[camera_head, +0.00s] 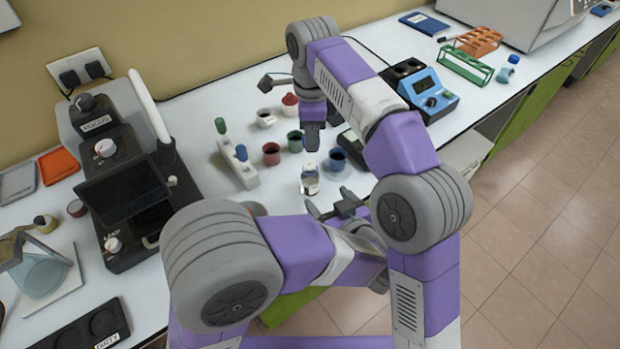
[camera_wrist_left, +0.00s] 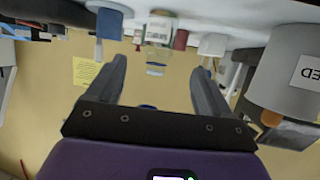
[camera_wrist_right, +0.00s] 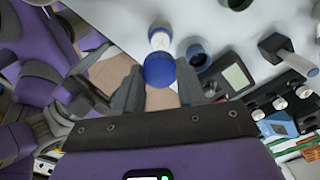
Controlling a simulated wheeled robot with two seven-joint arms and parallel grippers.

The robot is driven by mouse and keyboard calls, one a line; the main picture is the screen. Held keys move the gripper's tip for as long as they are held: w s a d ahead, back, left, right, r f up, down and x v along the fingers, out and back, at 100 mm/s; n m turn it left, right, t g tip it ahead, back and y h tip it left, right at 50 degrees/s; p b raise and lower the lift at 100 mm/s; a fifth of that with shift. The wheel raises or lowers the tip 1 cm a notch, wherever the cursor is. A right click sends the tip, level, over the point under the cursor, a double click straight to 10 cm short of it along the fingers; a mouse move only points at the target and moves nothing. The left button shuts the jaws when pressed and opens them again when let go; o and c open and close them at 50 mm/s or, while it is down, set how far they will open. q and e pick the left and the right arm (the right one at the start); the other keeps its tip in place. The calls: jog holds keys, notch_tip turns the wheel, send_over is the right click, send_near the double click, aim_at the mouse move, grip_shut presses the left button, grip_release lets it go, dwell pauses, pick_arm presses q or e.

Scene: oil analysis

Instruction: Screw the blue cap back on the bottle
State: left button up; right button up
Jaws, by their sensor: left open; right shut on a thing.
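The bottle (camera_head: 310,181), clear with a pale label, stands upright on the bench and no blue cap shows on it in the head view. It hangs upside down in the left wrist view (camera_wrist_left: 160,28), where the picture is inverted. My right gripper (camera_head: 312,148) points down above and just behind the bottle. It is shut on the blue cap (camera_wrist_right: 159,70), which shows between its fingers in the right wrist view. A small white-topped item (camera_wrist_right: 160,39) shows beyond the cap. My left gripper (camera_head: 338,208) is open and empty, level in front of the bottle, with its fingers apart.
Red (camera_head: 271,153), green (camera_head: 295,141) and blue (camera_head: 338,159) cups stand close around the bottle. A white rack (camera_head: 238,165) with coloured-top pieces is to the left. A microscope-like black device (camera_head: 125,200) stands further left. A blue instrument (camera_head: 430,93) and test-tube racks (camera_head: 465,66) are at the right.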

aim_at(314, 183)
pick_arm(q)
jog(key=x, duration=1.1)
jog(key=shift+w+a, duration=0.2)
jog(key=shift+w, duration=0.1)
pick_arm(e)
jog(key=shift+w, duration=0.1)
pick_arm(q)
jog(key=c, duration=1.5)
pick_arm(e)
jog(key=shift+a+f, duration=0.1)
jog(key=shift+f, duration=2.4)
jog(key=shift+f, duration=0.9)
pick_arm(q)
grip_shut()
pick_arm(e)
jog(key=shift+f, duration=0.6)
